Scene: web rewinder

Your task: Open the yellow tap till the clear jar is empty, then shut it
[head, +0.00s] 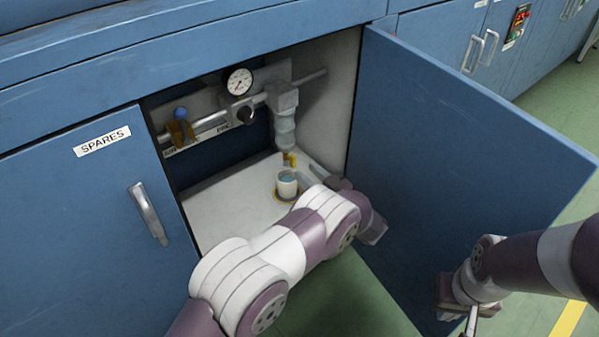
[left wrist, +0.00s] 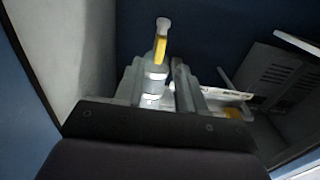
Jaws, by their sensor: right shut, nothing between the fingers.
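The clear jar (head: 285,132) hangs under a grey block in the open cabinet. Its liquid level is too small to tell. The yellow tap (head: 289,159) is at its lower end; I cannot tell whether it is open. A small white cup (head: 287,184) with bluish content stands below. My left gripper (head: 312,172) is beside the cup and tap, partly hidden by my arm. In the left wrist view its fingers (left wrist: 160,92) are apart, with the jar (left wrist: 154,76) and yellow tap (left wrist: 160,47) seen between and beyond them. My right gripper (head: 470,322) is shut and empty outside the cabinet.
The open blue door (head: 470,140) stands right of the opening, between it and my right arm. The closed SPARES door (head: 95,210) is at left.

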